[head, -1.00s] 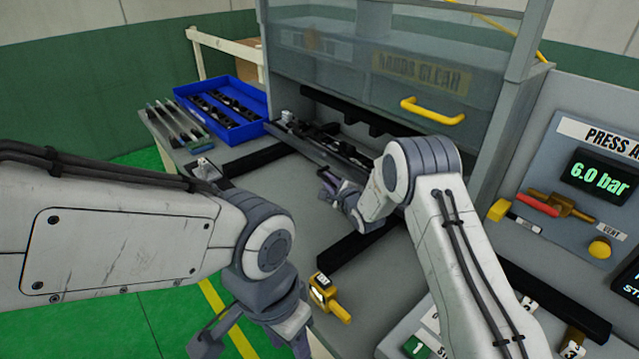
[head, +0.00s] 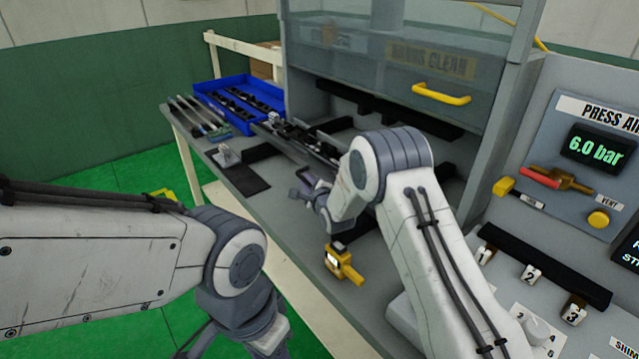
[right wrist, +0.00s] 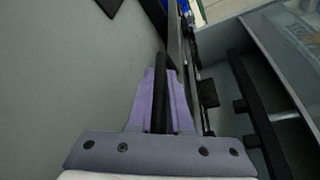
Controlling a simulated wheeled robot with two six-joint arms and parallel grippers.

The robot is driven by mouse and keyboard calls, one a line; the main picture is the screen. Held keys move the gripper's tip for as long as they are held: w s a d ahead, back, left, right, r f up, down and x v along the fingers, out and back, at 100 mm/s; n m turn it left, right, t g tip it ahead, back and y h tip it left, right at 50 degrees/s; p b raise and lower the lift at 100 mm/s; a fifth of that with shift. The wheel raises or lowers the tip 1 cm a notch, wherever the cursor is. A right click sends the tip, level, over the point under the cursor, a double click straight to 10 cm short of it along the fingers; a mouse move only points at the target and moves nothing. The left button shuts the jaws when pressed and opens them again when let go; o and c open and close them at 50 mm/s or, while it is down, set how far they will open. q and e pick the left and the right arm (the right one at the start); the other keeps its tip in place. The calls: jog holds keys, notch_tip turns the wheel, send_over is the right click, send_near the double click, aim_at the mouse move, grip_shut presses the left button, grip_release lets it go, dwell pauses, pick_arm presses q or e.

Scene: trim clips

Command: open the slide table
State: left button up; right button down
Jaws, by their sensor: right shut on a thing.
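The slide table (head: 290,146) is a long dark carriage with small black parts on it, lying across the bench in front of the grey press. My right gripper (head: 308,190) is at its front edge. In the right wrist view, the purple fingers of my right gripper (right wrist: 161,100) are closed on either side of a black bar handle (right wrist: 160,72), which runs lengthwise between them. The slide's edge runs close beside the handle, to its right. My left gripper (head: 235,345) hangs low in front of the bench, partly cut off by the frame's bottom, so its jaws are unclear.
A blue bin (head: 236,84) of dark parts stands at the bench's far left, beside thin tools (head: 198,115). A yellow device (head: 343,265) sits near the front edge. The press guard with a yellow handle (head: 441,94) is above. A control panel (head: 590,150) stands right.

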jog(key=shift+s+a+f, duration=0.15)
jog(key=shift+s+a, duration=0.45)
jog(key=shift+a, duration=0.3)
jog(key=shift+s+a+b, duration=0.3)
jog(key=shift+s+a, duration=0.2)
jog(key=shift+a, duration=0.2)
jog(key=c, duration=0.8)
grip_release()
jog(key=shift+d, duration=0.1)
jog(key=shift+c, duration=0.2)
